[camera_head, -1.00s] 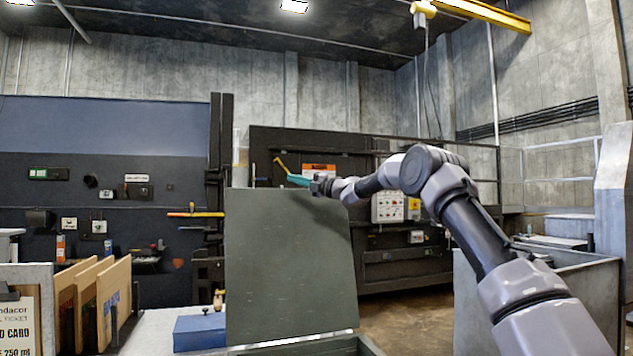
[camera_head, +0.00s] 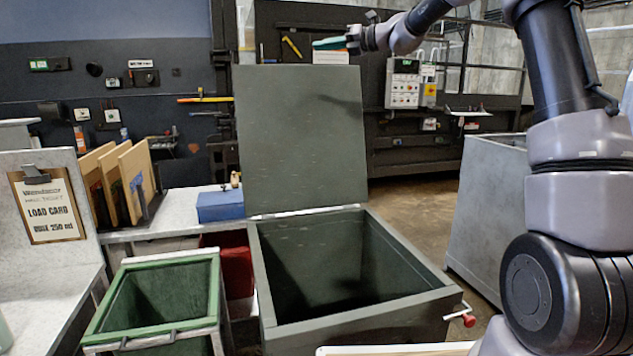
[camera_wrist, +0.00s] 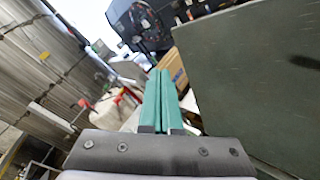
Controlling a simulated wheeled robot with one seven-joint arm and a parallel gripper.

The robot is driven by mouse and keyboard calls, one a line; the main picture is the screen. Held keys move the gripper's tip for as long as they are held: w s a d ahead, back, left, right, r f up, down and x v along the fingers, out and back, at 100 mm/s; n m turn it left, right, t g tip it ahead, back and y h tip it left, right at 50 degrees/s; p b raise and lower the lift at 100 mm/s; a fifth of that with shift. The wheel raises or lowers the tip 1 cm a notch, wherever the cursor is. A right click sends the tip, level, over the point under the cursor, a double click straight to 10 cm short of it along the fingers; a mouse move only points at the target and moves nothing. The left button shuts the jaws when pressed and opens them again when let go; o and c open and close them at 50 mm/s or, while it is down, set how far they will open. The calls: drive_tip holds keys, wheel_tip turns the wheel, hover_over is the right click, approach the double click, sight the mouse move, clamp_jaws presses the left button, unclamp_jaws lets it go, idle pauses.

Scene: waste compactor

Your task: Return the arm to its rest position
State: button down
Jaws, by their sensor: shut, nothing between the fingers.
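My gripper (camera_head: 332,43) is at the top of the head view, above the raised dark green lid and pointing left. Its teal fingers lie side by side and also fill the middle of the wrist view (camera_wrist: 158,100), with nothing between them. My arm reaches up from the right side and bends over toward the lid. In the wrist view the lid's green-grey panel (camera_wrist: 255,75) stands close on the right of the fingers. I cannot tell the exact gap.
The lid (camera_head: 300,130) stands open on a dark empty-looking bin (camera_head: 262,285). A green-rimmed bin (camera_head: 215,290) stands left of it. A blue box (camera_head: 220,207) and upright boards (camera_head: 138,180) sit behind. A grey container (camera_head: 485,215) stands right. Floor shows between the bins.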

drive_tip(key=s+d+f+n+g+h, duration=0.1)
drive_tip(key=s+d+f+n+h, duration=0.25)
drive_tip(key=s+n, duration=0.55)
drive_tip(key=s+d+f+n+h, duration=0.2)
drive_tip(key=s+d+n+h, duration=0.2)
drive_tip(key=s, duration=0.8)
drive_tip(key=s+d+f+n+h, duration=0.2)
drive_tip(key=s+d+f+n, duration=0.2)
drive_tip(key=s, duration=0.3)
drive_tip(key=s+d+f+n+h, duration=0.2)
drive_tip(key=s+d+f+n, duration=0.1)
drive_tip(key=s+d+n, duration=0.2)
drive_tip(key=s+d+f+n+t+h, duration=0.1)
drive_tip(key=s+d+f+n, duration=0.3)
drive_tip(key=s, duration=0.5)
drive_tip(key=shift+d+f+n+h, duration=0.3)
drive_tip(key=shift+d+h, duration=0.25)
drive_tip(key=shift+d, duration=0.55)
